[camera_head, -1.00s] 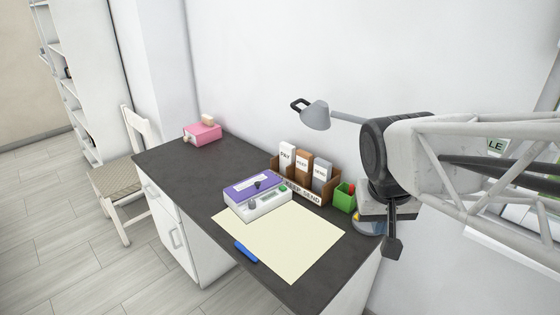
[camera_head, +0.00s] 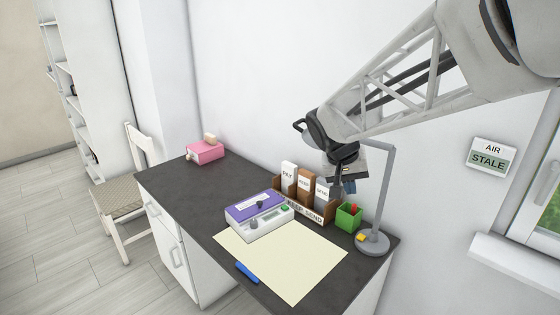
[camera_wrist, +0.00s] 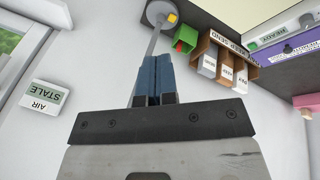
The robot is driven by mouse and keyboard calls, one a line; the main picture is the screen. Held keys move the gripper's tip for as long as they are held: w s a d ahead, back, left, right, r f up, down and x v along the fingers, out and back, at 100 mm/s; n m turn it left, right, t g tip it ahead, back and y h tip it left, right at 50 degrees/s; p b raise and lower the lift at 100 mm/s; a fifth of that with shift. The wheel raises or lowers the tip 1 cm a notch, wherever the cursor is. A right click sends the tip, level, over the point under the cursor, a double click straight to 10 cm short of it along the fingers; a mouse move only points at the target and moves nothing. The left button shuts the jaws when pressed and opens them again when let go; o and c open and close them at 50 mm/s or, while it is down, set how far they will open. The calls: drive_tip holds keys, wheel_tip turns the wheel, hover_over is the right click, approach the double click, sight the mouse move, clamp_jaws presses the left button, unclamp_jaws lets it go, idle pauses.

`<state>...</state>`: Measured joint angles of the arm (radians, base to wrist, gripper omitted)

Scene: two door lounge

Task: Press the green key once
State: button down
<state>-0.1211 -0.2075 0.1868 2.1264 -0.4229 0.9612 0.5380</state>
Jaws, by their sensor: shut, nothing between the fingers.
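The green key (camera_head: 285,209) is on the right end of the front panel of a white device with a purple top (camera_head: 255,206). The device stands on the dark desk, and part of it also shows at the upper right of the wrist view (camera_wrist: 290,46). My gripper (camera_head: 349,187) is in the air to the right of the device, in front of the lamp and close to the file box. In the wrist view its two blue fingers (camera_wrist: 153,60) are together with nothing between them. The gripper is apart from the green key.
A brown file box (camera_head: 306,211) with labelled folders stands behind the device. A green pen cup (camera_head: 347,218) and a grey lamp (camera_head: 372,245) with a yellow button stand at right. A cream sheet (camera_head: 285,262) and blue marker (camera_head: 247,272) lie in front. A pink box (camera_head: 205,152) sits far left.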

drive_tip(key=w+a+f+h, duration=0.1)
drive_tip(key=w+a+f, duration=0.2)
drive_tip(key=w, duration=0.6)
drive_tip(key=w+a+f+h, duration=0.15)
drive_tip(key=w+f, duration=0.25)
drive_tip(key=w, duration=0.5)
drive_tip(key=m+t+h, duration=0.1)
drive_tip(key=t+h, duration=0.1)
hover_over(284, 206)
wheel_tip(284, 206, down, 14)
drive_tip(key=shift+a, duration=0.1)
drive_tip(key=shift+f, duration=4.3)
